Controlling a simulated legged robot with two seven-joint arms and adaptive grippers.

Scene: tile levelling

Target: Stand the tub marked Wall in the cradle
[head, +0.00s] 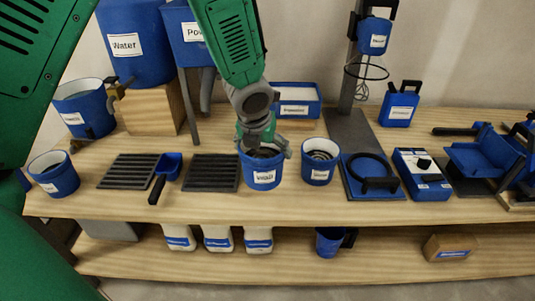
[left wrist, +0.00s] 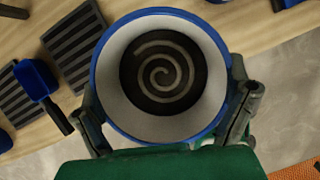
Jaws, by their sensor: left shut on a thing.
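My left gripper (head: 263,146) is shut on a blue tub (head: 262,177) whose small label seems to read "Wall". The tub is upright near the front of the bench; I cannot tell whether it touches the top. In the left wrist view the tub (left wrist: 208,60) shows a white inside and dark contents with a spiral, and the gripper's fingers (left wrist: 165,112) are at its two sides. A similar tub (head: 318,172) stands just right of it. A blue plate with a black ring (head: 356,188) is farther right; it may be the cradle. My right gripper is not seen.
Another tub (head: 57,183) stands at the far left. Slotted dark racks (head: 212,180) and a blue scoop (head: 169,166) lie left of the held tub. A blue box with a knob (head: 424,185) and a blue tray-like stand (head: 475,157) are at right. A Water container (head: 124,65) stands behind.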

